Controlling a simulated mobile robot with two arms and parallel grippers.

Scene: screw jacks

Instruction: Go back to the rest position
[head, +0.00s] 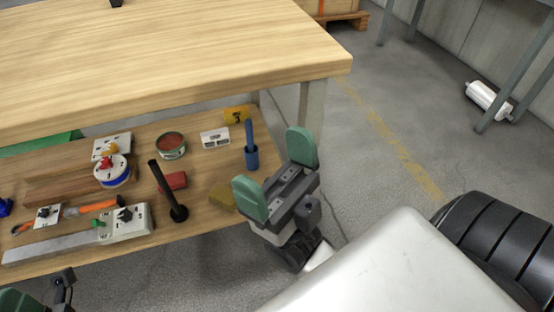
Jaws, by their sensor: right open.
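My right gripper (276,174) is open and empty, with two green finger pads spread apart. It is in the middle of the head view, beside the right end of the lower shelf (215,238). A blue upright screw piece (251,157) stands on the shelf just behind its fingers, and I see no grip on it. A black upright post with a round base (168,190) stands further left on the shelf. Part of my left gripper shows at the bottom left edge, with a green pad (17,300); most of it is cut off.
A wooden tabletop (170,55) overhangs the shelf. The shelf holds a tin (171,146), a white block (214,138), a blue-and-white spool (111,171) and tools with orange handles.

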